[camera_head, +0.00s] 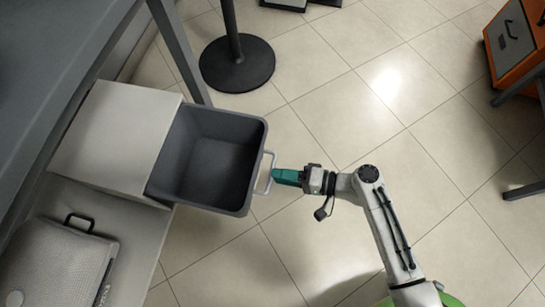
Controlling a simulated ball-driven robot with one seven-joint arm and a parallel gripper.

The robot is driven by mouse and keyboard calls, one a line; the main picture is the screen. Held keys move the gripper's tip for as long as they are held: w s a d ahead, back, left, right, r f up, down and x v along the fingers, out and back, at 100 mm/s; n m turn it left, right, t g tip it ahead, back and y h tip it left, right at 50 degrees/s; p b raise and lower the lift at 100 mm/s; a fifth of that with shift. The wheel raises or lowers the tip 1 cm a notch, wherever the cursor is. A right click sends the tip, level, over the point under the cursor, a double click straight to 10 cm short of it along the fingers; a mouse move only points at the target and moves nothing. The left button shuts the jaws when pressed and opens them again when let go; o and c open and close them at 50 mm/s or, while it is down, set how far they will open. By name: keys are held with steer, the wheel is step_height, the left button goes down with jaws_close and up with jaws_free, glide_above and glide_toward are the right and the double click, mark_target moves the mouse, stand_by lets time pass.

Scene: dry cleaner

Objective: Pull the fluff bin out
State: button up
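The fluff bin (213,206) is a dark grey, empty, open-topped drawer. It stands well out to the right from under a white housing (117,138), with its left end at the housing's edge. A light handle (267,173) sits on its right end. My gripper (273,175) reaches in from the right, and its teal fingers are at the handle's outer bar. From this top view I cannot tell whether the fingers are closed around the bar or just touching it.
A round black post base (237,64) stands on the tiles above the bin, near a grey leg (181,50). A grey case (55,265) with a black handle lies at lower left. An orange cabinet (518,40) is at upper right. The tiled floor around my arm is clear.

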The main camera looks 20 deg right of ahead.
steer(key=p+v, duration=0.1)
steer(key=v, duration=0.6)
stand_by(0.4)
steer(key=shift+s, duration=0.1)
steer(key=s+d+f+n+g+h, duration=0.1)
steer(key=s+n+g+h, duration=0.4)
steer(key=s+n+g, duration=0.15)
steer(key=s+d+r+g+h, duration=0.2)
steer(key=d+r+h, duration=0.5)
steer(key=d+r, duration=0.1)
step_height(320, 180, up, 31)
steer(key=p, duration=3.2)
steer(key=shift+a+n, duration=0.2)
steer(key=shift+n, duration=0.15)
